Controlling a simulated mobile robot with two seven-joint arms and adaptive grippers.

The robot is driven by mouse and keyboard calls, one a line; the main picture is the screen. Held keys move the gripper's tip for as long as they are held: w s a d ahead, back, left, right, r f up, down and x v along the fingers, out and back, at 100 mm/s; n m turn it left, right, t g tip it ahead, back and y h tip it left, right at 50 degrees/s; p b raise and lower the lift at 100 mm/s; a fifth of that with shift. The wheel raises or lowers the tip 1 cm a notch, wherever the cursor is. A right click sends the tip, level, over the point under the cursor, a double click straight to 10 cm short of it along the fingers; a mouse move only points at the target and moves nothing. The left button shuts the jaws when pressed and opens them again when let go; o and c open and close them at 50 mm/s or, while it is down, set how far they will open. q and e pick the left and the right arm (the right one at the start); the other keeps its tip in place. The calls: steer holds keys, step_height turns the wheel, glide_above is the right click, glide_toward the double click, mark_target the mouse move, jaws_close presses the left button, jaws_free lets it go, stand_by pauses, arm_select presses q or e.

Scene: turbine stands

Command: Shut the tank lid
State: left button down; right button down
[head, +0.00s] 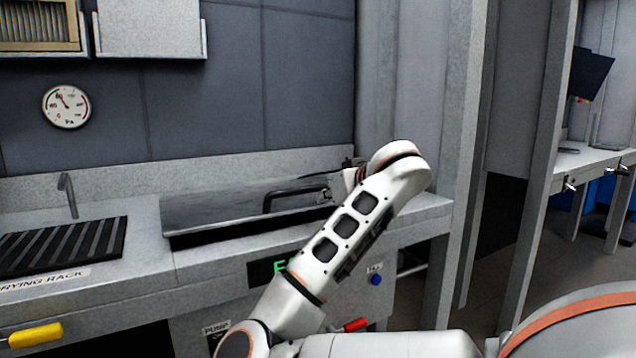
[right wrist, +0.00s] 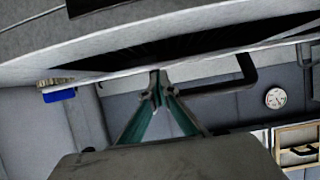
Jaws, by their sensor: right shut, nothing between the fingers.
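My right gripper (head: 328,192) is beside the lid's right end, close to the handle and partly hidden by my own wrist. In the right wrist view its fingertips (right wrist: 158,80) are together and empty, near a pale edge, with the black handle (right wrist: 232,84) beside them. My left gripper is out of view.
A faucet (head: 67,195) and a black drying rack (head: 65,245) are left of the lid. A round gauge (head: 67,106) hangs on the back wall. A red handle (head: 352,325), a blue knob (head: 376,280) and a yellow handle (head: 35,334) are on the counter front. A grey post (head: 455,150) stands right.

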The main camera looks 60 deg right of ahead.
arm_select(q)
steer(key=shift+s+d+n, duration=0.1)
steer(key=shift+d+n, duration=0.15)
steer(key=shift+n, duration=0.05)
arm_select(e)
steer(key=shift+a+f, duration=0.1)
steer(key=shift+f, duration=0.5)
steer(key=shift+s, duration=0.1)
steer(key=shift+s+r, duration=0.1)
steer(key=v, duration=0.7)
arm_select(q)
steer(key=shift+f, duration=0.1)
arm_select(e)
steer(key=shift+s, duration=0.1)
